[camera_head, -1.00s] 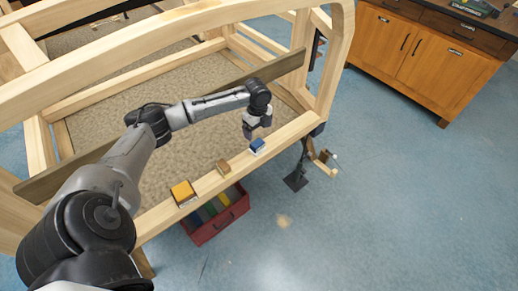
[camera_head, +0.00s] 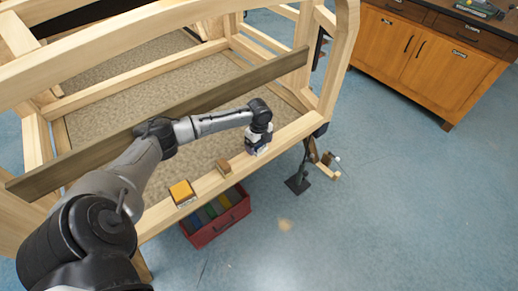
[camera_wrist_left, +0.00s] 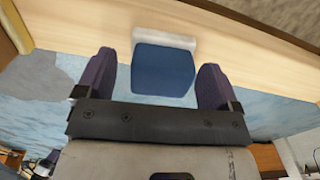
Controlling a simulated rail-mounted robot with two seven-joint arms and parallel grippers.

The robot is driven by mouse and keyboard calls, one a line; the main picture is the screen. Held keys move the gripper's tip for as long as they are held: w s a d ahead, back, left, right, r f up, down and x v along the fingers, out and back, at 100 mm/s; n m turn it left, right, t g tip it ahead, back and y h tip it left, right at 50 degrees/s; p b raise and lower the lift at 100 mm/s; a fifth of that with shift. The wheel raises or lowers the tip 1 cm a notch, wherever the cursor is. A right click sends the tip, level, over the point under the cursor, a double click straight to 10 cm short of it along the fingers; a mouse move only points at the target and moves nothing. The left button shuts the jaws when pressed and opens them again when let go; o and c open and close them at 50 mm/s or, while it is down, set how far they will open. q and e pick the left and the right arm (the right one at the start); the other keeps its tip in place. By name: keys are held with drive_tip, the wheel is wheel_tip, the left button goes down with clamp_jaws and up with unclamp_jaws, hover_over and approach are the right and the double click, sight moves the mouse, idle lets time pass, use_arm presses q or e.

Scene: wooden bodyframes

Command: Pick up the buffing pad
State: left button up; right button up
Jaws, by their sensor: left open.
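The blue pad with a white edge, which I take as the buffing pad (camera_wrist_left: 163,72), lies on the light wooden rail (camera_head: 290,133). My left gripper (camera_head: 257,149) is right over it in the head view and hides most of it. In the left wrist view, the two dark purple fingers of the left gripper (camera_wrist_left: 156,82) are open, one on each side of the pad. A gap shows on both sides, wider on the left. My right gripper is not in view.
A red crate (camera_head: 217,225) with coloured items stands below. A dark plank (camera_head: 95,163) runs behind my left arm. Blue floor lies open at right.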

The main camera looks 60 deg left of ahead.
use_arm(q)
drive_tip(key=shift+c, duration=0.5)
drive_tip(key=c, duration=0.9)
drive_tip(key=shift+r, duration=0.1)
drive_tip(key=r+p, duration=0.1)
drive_tip(key=r, duration=0.1)
drive_tip(key=r+p, duration=0.1)
drive_tip(key=r, duration=0.1)
drive_tip(key=shift+w+d+r, duration=0.1)
drive_tip(key=shift+d+r, duration=0.1)
drive_tip(key=shift+r, duration=0.2)
drive_tip(key=d+r+p, duration=0.1)
drive_tip(key=d+r, duration=0.1)
drive_tip(key=d, duration=0.1)
drive_tip(key=w+d+r+p, duration=0.1)
drive_tip(key=d+r, duration=0.1)
drive_tip(key=d, duration=0.2)
drive_tip(key=w+d+r+p, duration=0.1)
drive_tip(key=d+r, duration=0.1)
drive_tip(key=d, duration=0.2)
drive_tip(key=shift+w, duration=0.2)
